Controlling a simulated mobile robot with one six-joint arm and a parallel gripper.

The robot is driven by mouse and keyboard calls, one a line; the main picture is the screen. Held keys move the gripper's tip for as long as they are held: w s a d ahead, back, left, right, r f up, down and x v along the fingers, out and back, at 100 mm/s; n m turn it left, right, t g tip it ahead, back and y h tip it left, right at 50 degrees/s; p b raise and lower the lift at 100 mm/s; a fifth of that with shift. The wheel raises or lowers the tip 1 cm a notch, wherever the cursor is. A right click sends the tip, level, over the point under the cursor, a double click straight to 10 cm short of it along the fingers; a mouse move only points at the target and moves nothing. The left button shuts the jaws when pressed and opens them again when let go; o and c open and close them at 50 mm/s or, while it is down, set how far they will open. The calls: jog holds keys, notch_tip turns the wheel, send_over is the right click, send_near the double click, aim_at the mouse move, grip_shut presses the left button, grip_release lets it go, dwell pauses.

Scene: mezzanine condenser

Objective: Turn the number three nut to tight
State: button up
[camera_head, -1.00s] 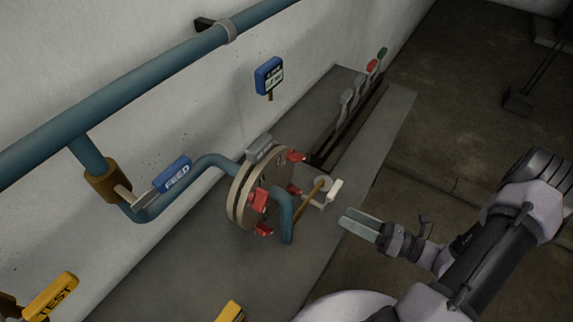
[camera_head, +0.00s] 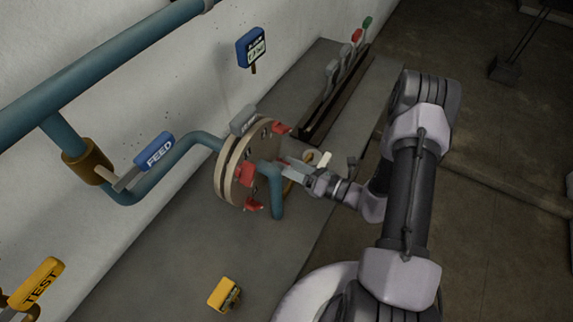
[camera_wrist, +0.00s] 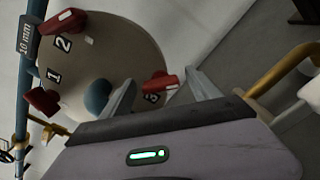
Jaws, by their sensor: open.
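A round tan flange (camera_head: 232,178) stands on the blue pipe and carries several red nuts. Red nuts show at its top (camera_head: 281,128), left side (camera_head: 245,173) and bottom (camera_head: 253,206). In the wrist view, the nuts by labels 2 (camera_wrist: 66,21) and 1 (camera_wrist: 42,101) are at the left. Another red nut (camera_wrist: 160,84) sits between my fingers, beside a partly hidden label (camera_wrist: 152,98) whose number I cannot read surely. My gripper (camera_wrist: 162,78) is open, its fingers either side of that nut; contact cannot be told. In the head view my gripper (camera_head: 284,168) hides this nut.
A blue pipe elbow (camera_head: 276,195) stands close in front of the flange. A pale handle (camera_head: 323,160) is just beyond my gripper. Several levers (camera_head: 345,62) stand behind.

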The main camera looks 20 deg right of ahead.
jog(key=shift+w+a, duration=0.15)
jog(key=shift+c, duration=0.2)
jog(key=c, duration=1.3)
